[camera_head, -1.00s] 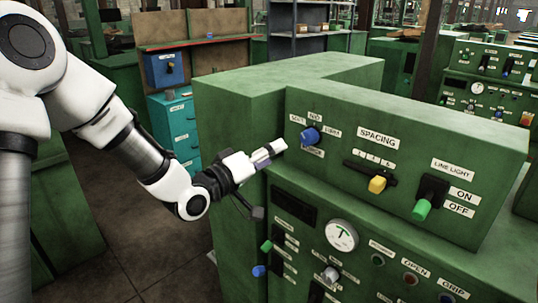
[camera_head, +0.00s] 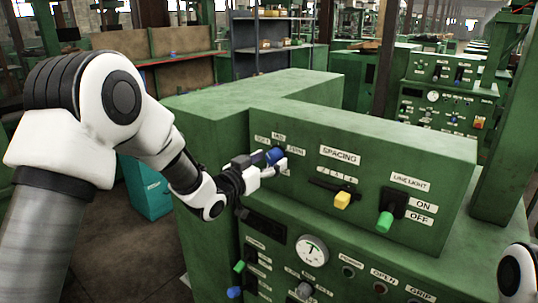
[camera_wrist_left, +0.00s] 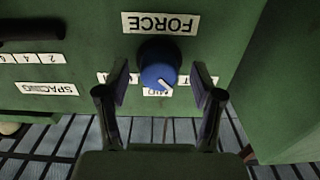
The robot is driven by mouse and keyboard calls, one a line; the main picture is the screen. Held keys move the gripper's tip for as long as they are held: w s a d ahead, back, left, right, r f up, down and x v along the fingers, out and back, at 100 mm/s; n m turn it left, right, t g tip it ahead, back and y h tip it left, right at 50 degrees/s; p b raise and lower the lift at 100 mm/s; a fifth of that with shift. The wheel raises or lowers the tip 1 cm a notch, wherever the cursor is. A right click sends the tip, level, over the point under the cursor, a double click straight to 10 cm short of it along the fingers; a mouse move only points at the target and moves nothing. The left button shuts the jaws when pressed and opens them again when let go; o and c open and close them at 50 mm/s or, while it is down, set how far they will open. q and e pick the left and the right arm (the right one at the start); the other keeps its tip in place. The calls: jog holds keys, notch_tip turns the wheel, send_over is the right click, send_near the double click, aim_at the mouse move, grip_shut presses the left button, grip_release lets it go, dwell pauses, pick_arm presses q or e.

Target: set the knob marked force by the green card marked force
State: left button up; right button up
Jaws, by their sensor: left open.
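The blue force knob (camera_head: 274,156) sits on the upper green panel at its left end. In the left wrist view it shows upside down (camera_wrist_left: 157,62), with a FORCE plate (camera_wrist_left: 160,23) on one side and a MID plate on the other. Its white pointer line slants toward the MID plate, a little to the right in that view. My left gripper (camera_wrist_left: 160,84) is open, with one finger on each side of the knob; gaps show, so it is not gripped. I cannot make out a green card marked force.
To the right on the panel are the yellow SPACING slider (camera_head: 341,200) and the green line-light switch (camera_head: 385,220). Below are a round gauge (camera_head: 312,250) and several more switches. Part of my right arm shows at the lower right edge.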

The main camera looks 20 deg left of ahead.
pick_arm(q)
jog(key=shift+w+d, duration=0.15)
jog(key=shift+w, duration=0.15)
jog(key=shift+s, duration=0.15)
jog(key=c, duration=1.2)
jog(key=shift+o, duration=0.2)
jog(key=shift+f+b, duration=0.1)
jog(key=shift+b, duration=0.3)
jog(key=shift+n+b, duration=0.35)
jog(key=shift+n, duration=0.55)
jog(key=o, duration=1.2)
jog(key=shift+c, duration=0.2)
